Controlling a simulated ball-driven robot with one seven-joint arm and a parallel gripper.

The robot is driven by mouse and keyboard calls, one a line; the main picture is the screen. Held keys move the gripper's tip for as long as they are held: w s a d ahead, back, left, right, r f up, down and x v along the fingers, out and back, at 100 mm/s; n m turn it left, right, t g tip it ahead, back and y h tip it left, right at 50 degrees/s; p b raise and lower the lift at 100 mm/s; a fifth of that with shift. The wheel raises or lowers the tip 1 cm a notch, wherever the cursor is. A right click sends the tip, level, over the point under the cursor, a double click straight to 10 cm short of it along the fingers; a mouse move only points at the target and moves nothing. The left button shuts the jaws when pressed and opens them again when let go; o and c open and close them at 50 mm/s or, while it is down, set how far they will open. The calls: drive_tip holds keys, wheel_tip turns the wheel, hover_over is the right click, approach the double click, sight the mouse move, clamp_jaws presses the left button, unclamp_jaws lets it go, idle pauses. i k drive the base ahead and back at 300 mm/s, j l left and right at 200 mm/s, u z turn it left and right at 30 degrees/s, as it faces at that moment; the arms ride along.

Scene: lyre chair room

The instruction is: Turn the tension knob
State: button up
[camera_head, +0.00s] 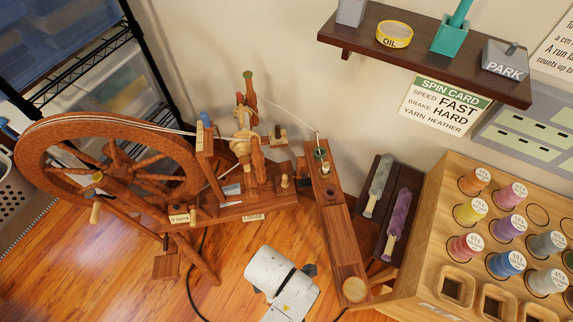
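The wooden spinning wheel (100,135) stands on the left, with its large drive wheel and spindle assembly (243,145). A small upright wooden knob (285,182) stands on the right end of its base, near a tag reading LOOSE (252,217); it looks like the tension knob, but I cannot be sure. Its turned position is too small to tell. A second small tag (180,218) sits left of it, its text hard to read. I see no gripper fingers. A white part of my arm shows at the lower middle, below and apart from the wheel's base.
A narrow wooden bench (338,235) stands right of the wheel. A thread rack (460,280) with several spools fills the lower right. A dark shelf (420,60) juts from the wall above. A black wire rack (95,65) stands upper left. Some floor (110,275) is clear.

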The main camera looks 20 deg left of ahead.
sight(285, 184)
drive_tip(key=i+j, duration=0.15)
drive_tip(key=i, duration=0.25)
drive_tip(key=i+j, duration=0.2)
drive_tip(key=i, duration=0.2)
drive_tip(key=i+j, duration=0.15)
drive_tip(key=i, duration=0.25)
